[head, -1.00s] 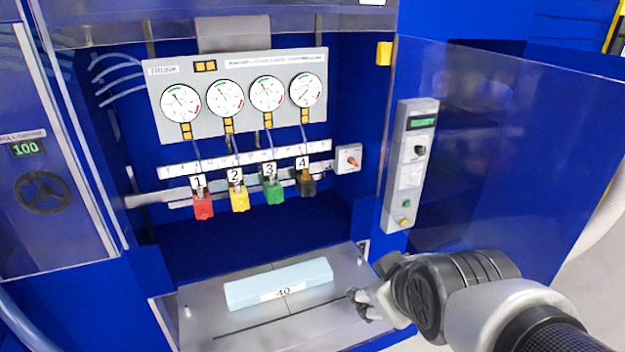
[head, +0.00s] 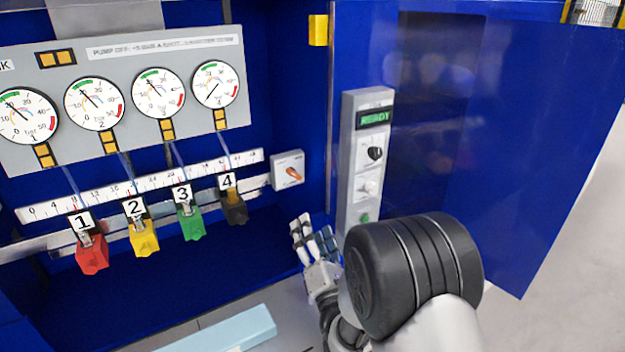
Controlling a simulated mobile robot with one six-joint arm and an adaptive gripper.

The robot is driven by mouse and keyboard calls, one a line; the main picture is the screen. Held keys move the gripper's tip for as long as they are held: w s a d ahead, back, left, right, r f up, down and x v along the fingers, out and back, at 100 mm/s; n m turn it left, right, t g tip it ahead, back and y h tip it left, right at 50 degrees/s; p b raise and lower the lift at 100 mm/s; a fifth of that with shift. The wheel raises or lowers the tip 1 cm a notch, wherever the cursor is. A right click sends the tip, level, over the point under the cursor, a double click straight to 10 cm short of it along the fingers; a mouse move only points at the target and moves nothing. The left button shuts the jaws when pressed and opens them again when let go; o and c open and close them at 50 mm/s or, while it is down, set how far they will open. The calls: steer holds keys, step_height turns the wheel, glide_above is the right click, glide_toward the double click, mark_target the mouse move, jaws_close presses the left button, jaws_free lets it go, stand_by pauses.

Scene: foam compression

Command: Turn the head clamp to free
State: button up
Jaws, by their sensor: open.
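The small grey-white switch box with an orange knob (head: 293,175) is at the right end of the ruler rail in the head view. Its knob is tilted, running from upper left to lower right; its label is too small to read. I take this to be the head clamp switch, but cannot confirm it. My gripper (head: 312,238) is open and empty, below and slightly right of this box, apart from it. The control panel (head: 363,160) on the right shows READY, with a black knob (head: 374,153), a white knob (head: 369,187) and a green button (head: 365,217).
Red (head: 91,254), yellow (head: 143,238), green (head: 190,224) and black (head: 235,208) numbered heads hang on the rail left of the knob box. Gauges (head: 158,92) are above. A pale blue foam block (head: 232,332) lies below. The blue door (head: 530,150) stands open right.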

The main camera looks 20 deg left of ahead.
mark_target(294, 174)
steer(key=x, duration=0.5)
steer(key=b+x, duration=0.1)
steer(key=x, duration=0.5)
steer(key=b+x, duration=0.1)
steer(key=x, duration=0.5)
steer(key=shift+s+a+r, duration=0.2)
steer(key=shift+a+r, duration=0.05)
steer(key=shift+c, duration=0.4)
steer(key=c, duration=1)
